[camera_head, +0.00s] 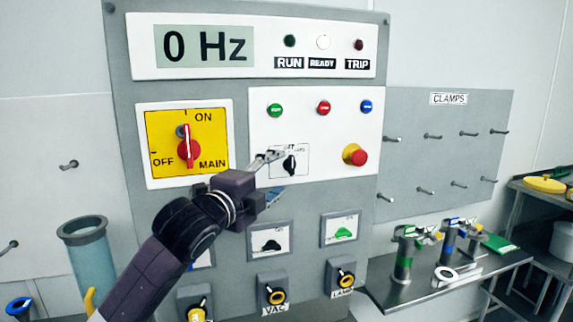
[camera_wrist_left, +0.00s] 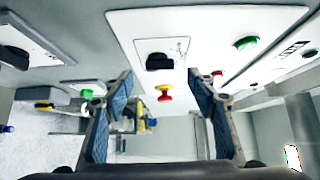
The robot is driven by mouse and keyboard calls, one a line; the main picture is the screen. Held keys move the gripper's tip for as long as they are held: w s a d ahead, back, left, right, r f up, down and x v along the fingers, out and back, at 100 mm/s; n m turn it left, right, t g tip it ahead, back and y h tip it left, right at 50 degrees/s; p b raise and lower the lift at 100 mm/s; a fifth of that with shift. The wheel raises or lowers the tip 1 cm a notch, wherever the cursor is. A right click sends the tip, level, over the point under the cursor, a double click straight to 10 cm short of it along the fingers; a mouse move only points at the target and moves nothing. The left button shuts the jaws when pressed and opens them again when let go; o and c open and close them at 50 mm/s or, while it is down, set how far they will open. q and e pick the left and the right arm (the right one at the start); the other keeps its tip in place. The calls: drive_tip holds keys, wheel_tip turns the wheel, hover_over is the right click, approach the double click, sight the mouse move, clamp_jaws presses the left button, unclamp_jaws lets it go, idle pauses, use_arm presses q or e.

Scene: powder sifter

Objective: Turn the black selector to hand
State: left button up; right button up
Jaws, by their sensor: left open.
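The black selector (camera_head: 290,165) is a small knob on a white plate on the control panel, right of the yellow main switch. Its pointer looks roughly upright; the label print is too small to read surely. My left gripper (camera_head: 271,176) is open and empty just left of the selector, one finger above the other. In the left wrist view the selector (camera_wrist_left: 159,62) lies ahead of the open fingers (camera_wrist_left: 160,82), near the middle of the gap, apart from both. My right gripper is not in view.
A red emergency stop (camera_head: 355,155) on a yellow base sits right of the selector. Green, red and blue buttons (camera_head: 323,107) sit above. The main switch (camera_head: 189,150) is left. Lower switches (camera_head: 270,242) line the panel below. A shelf with clamps (camera_head: 440,275) stands right.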

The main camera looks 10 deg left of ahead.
sight(290, 169)
use_arm(q)
drive_tip(key=shift+p+x, duration=1.05)
drive_tip(key=shift+x, duration=1.75)
drive_tip(key=c, duration=1.2)
drive_tip(key=shift+o, duration=0.2)
drive_tip(key=shift+f+b, duration=0.25)
drive_tip(key=shift+b, duration=0.2)
drive_tip(key=n+t+b, duration=0.2)
drive_tip(key=b, duration=0.2)
drive_tip(key=f+n+t+y+b, duration=0.1)
drive_tip(key=n+b, duration=0.2)
drive_tip(key=b, duration=0.2)
drive_tip(key=n+t+b, duration=0.2)
drive_tip(key=b, duration=0.3)
drive_tip(key=shift+w+d+f+t+y, duration=0.1)
drive_tip(key=shift+d+f+t+y, duration=0.05)
drive_tip(key=shift+f+t+y, duration=0.15)
drive_tip(key=shift+r+n+t+y+b, duration=0.2)
drive_tip(key=shift+n+t+y+b, duration=0.3)
drive_tip(key=shift+n+y+b, duration=0.55)
drive_tip(key=shift+h, duration=0.25)
drive_tip(key=o, duration=1.2)
drive_tip(key=shift+r, duration=0.1)
drive_tip(key=shift+c, duration=0.2)
